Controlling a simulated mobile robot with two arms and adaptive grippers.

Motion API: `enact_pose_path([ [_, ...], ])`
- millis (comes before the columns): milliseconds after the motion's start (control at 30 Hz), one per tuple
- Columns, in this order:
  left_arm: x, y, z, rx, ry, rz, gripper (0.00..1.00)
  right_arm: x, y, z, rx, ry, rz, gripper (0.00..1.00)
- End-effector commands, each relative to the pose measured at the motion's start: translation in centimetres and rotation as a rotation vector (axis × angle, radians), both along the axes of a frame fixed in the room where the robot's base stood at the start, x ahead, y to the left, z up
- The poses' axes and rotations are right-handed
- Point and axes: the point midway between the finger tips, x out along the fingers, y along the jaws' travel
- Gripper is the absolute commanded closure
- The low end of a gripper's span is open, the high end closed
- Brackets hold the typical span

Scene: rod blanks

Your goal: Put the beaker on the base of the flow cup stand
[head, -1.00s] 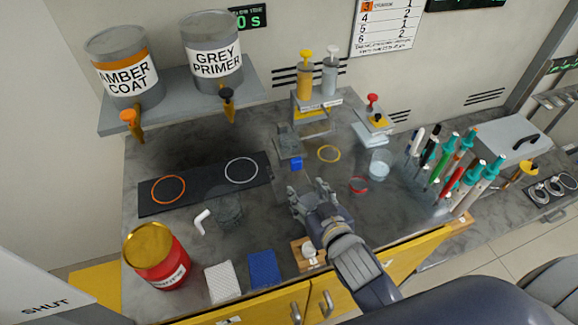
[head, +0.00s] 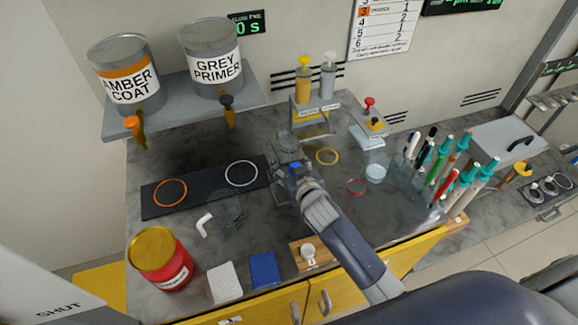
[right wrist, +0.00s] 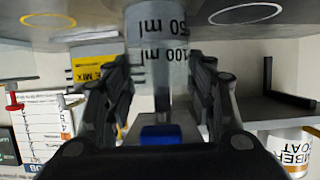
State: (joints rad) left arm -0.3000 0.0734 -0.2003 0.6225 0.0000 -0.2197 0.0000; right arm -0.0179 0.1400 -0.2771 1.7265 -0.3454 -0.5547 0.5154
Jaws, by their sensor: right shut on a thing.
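The flow cup stand (head: 286,146) is a grey stand at the middle of the bench, with a small blue part (head: 295,166) at its front. My right gripper (head: 287,178) is right at the front of the stand. In the right wrist view my right gripper (right wrist: 158,85) is shut around a clear beaker (right wrist: 157,50) with 50 and 100 ml marks. The blue part (right wrist: 160,133) shows close beyond the hand. The beaker's one end is cut off by the picture edge, so I cannot tell whether it touches the stand's base. My left gripper is out of view.
A clear glass vessel (head: 230,212) stands left of the hand and another clear vessel (head: 376,173) right of it. A dark mat (head: 205,187) lies left.

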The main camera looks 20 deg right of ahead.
Motion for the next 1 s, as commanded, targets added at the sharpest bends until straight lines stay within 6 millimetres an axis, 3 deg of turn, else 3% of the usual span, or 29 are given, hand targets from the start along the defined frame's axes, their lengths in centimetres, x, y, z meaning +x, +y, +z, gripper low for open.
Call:
enact_pose_path([
  [133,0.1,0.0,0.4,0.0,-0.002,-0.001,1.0,0.0,0.0,-1.1,0.0,0.002,0.0,0.79],
  [533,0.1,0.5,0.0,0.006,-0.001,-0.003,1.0,-0.1,0.0,-1.7,0.001,0.001,0.0,0.79],
  [567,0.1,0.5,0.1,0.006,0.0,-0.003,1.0,-0.1,0.0,-1.6,0.001,0.001,0.0,0.42],
  [633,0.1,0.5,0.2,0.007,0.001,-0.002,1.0,-0.1,0.0,-1.6,0.0,0.002,0.0,0.29],
  [1000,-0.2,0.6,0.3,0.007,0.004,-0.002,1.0,-0.1,0.0,-1.4,0.0,0.001,0.0,0.29],
])
